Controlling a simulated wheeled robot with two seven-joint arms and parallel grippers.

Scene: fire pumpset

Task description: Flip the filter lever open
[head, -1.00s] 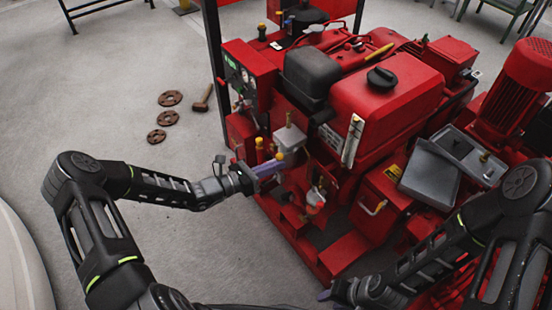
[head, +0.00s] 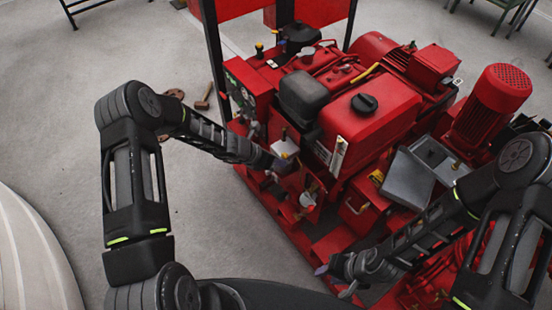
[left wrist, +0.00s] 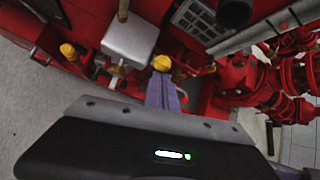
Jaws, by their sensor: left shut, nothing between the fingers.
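The grey box-shaped filter housing (head: 285,147) stands at the near left side of the red pumpset. It also shows in the left wrist view (left wrist: 130,38), with a brass-coloured fitting below it. A yellow-tipped lever (left wrist: 162,62) is to the right of the housing. My left gripper (left wrist: 165,92) is shut and empty, its purple fingers at or just below the yellow tip; I cannot tell whether they touch. In the head view my left forearm ends beside the housing and its fingertips are hard to see. My right gripper (head: 334,281) is open, low in front of the pumpset.
A second yellow knob (left wrist: 68,50) is left of the housing. The red control panel (head: 247,85) and dark upright frame stand behind my left arm. A red tank (head: 370,112) and open grey box (head: 408,180) are to the right. The floor at left is clear apart from a hammer (head: 203,98) and rusty discs.

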